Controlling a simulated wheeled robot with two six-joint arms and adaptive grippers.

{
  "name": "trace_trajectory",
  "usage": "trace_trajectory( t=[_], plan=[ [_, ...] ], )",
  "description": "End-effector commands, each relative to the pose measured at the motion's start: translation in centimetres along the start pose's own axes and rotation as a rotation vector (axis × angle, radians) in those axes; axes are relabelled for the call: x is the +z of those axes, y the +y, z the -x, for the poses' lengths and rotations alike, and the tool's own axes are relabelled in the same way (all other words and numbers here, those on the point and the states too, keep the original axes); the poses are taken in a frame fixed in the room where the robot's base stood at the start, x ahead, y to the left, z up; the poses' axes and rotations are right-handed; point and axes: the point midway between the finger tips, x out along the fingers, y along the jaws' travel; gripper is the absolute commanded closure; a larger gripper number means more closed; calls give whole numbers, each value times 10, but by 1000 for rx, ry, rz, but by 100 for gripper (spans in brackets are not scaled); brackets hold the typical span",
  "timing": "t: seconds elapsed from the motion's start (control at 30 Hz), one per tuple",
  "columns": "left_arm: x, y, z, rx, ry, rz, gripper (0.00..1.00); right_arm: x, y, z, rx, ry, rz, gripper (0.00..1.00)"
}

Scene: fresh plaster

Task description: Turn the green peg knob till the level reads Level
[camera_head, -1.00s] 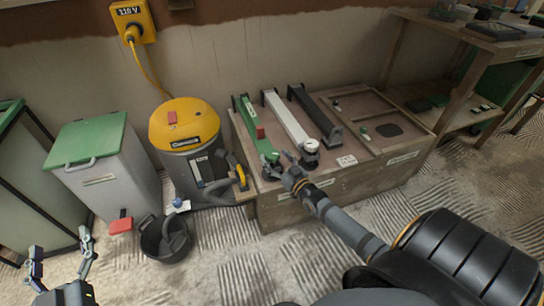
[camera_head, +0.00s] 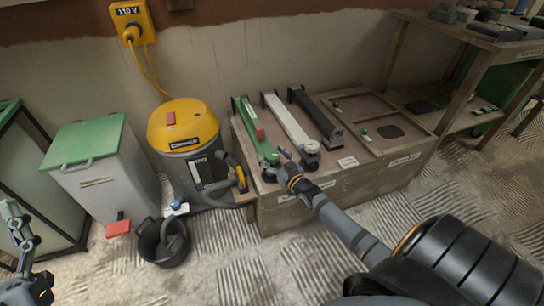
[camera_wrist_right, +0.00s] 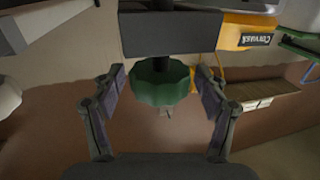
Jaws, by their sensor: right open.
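In the right wrist view, the ribbed green knob (camera_wrist_right: 160,82) sits below a dark block on a short dark stem. The open fingers (camera_wrist_right: 163,95) stand on either side of the knob with a gap on both sides. In the head view the gripper largely hides the knob. I see no readable level display. My left gripper (camera_head: 20,238) is at the left edge, side-on, over the floor.
A white bar (camera_head: 290,120) and a black bar (camera_head: 318,116) lie beside the green one on the wooden box (camera_head: 350,178). A yellow-topped vacuum (camera_head: 184,125), a black bucket (camera_head: 165,255) and a grey bin with green lid (camera_head: 88,142) stand to the left.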

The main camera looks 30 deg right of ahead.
Motion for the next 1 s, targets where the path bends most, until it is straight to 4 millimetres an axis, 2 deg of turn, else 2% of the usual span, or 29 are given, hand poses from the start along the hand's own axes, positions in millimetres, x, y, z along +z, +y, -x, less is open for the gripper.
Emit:
trace_trajectory(
  t=[0.1,0.5,0.73,1.0],
  plan=[
    [0,0,0,0,-1,0,26,0,0,0,0,0,0,29],
    [0,0,0,0,-2,0,26,0,0,0,0,0,0,82],
    [6,0,0,-2,-30,3,26,-1,0,0,2,0,-1,82],
    [73,-1,26,-13,-338,24,26,-2,0,0,17,0,-1,82]
  ],
)
